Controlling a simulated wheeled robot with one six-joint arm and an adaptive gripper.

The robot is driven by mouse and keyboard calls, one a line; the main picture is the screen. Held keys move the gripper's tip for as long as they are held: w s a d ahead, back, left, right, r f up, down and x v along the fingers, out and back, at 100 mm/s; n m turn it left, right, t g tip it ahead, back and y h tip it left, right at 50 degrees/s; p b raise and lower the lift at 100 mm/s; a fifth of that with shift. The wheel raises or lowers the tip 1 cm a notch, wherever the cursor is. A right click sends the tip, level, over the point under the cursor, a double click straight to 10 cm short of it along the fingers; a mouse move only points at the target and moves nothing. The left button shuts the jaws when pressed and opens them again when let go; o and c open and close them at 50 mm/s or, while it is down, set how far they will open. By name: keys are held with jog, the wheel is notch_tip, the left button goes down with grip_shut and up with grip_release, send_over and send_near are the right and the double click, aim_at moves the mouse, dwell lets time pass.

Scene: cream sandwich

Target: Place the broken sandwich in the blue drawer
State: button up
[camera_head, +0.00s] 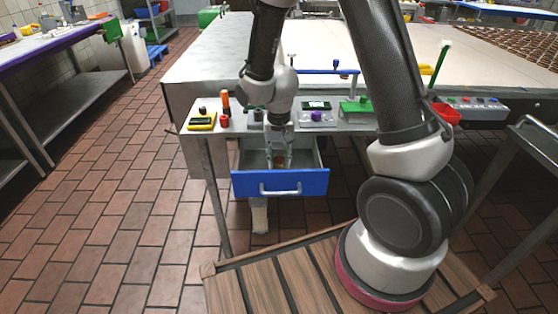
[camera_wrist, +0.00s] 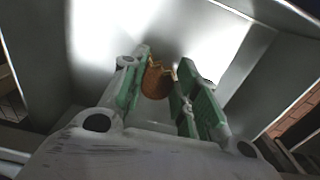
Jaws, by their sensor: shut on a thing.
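The blue drawer (camera_head: 281,184) is pulled open below the machine's front panel. Its grey inside (camera_wrist: 200,45) fills most of the wrist view. My gripper (camera_head: 278,162) points down into the open drawer. The broken sandwich (camera_wrist: 156,82) is a small brown round piece with a ragged edge. It sits between the green-padded fingers of my gripper (camera_wrist: 163,80) in the wrist view, and they are shut on it. In the head view the sandwich is a small brown spot (camera_head: 279,165), partly hidden by the fingers. I cannot tell whether it touches the drawer floor.
Above the drawer is a panel with a yellow device (camera_head: 202,121), an orange-topped cylinder (camera_head: 225,101) and a green box (camera_head: 356,107). The drawer walls stand close around my gripper. A conveyor with many brown sandwiches (camera_head: 520,42) is at the back right. Tiled floor (camera_head: 110,190) is clear at left.

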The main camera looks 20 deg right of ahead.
aim_at(279, 162)
jog(key=shift+f, duration=0.4)
jog(key=shift+f, duration=0.1)
jog(key=o, duration=0.7)
notch_tip(279, 162, up, 12)
jog(key=s+d+r+n+t, duration=0.2)
jog(key=s+d+r, duration=0.6)
jog(key=r, duration=0.5)
jog(key=s+d+r, duration=0.1)
jog(key=s, duration=0.3)
jog(key=s+d+r+n+t, duration=0.1)
jog(key=s+d+r, duration=0.1)
jog(key=s, duration=0.2)
jog(key=s+d+r+t, duration=0.1)
jog(key=s+d, duration=0.1)
jog(key=s, duration=0.2)
jog(key=shift+d+r+n, duration=0.15)
jog(key=shift+r+n, duration=0.1)
jog(key=shift+n, duration=0.05)
